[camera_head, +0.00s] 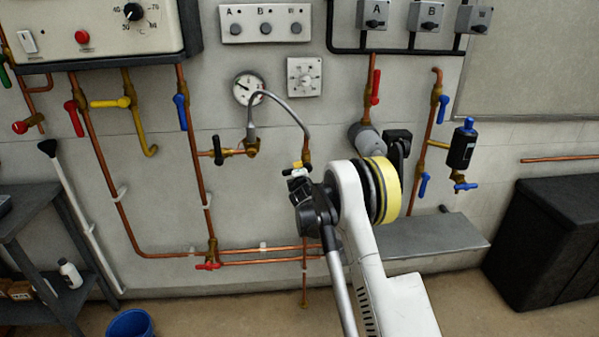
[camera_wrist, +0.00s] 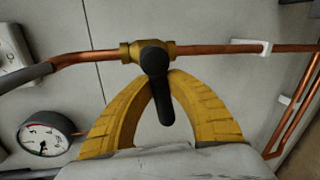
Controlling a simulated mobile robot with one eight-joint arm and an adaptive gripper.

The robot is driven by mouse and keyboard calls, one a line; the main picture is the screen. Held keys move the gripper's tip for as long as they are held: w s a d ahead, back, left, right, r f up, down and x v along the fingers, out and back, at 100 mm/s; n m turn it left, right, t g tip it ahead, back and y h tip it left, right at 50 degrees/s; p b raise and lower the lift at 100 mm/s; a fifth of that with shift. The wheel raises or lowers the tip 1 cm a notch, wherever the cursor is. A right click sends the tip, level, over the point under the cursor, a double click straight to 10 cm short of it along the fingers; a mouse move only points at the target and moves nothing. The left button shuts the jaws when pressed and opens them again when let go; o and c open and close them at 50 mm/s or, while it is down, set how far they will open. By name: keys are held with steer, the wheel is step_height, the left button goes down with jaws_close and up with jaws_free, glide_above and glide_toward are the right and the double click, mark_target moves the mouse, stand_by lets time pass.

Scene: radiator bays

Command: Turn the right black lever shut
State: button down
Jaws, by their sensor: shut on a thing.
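The right black lever (camera_wrist: 158,88) sits on a brass valve (camera_wrist: 132,51) in the wrist view. It lies across the copper pipe, about at right angles to it. The yellow fingers of my gripper (camera_wrist: 162,82) are shut on it, one on each side. In the head view my gripper (camera_head: 297,167) is just below the brass valve body (camera_head: 306,155), under the grey hose. It hides most or all of the right lever there. The left black lever (camera_head: 217,150) stands upright across its short horizontal pipe, apart from my gripper.
The grey hose (camera_head: 287,101) arches from the left fitting to the right valve, beside a gauge (camera_head: 247,89). Copper pipes with red, blue and yellow handles line the wall. A grey shelf (camera_head: 430,237) and dark cabinet (camera_head: 550,235) stand right, a blue bucket (camera_head: 131,324) left.

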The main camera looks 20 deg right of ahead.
steer(key=shift+r+m, duration=0.3)
steer(key=shift+m, duration=0.5)
steer(key=c, duration=1.3)
jaws_free()
steer(key=shift+o, duration=0.2)
steer(key=shift+s, duration=0.1)
steer(key=v, duration=1.2)
steer(key=shift+d+r, duration=0.1)
steer(key=shift+d, duration=0.05)
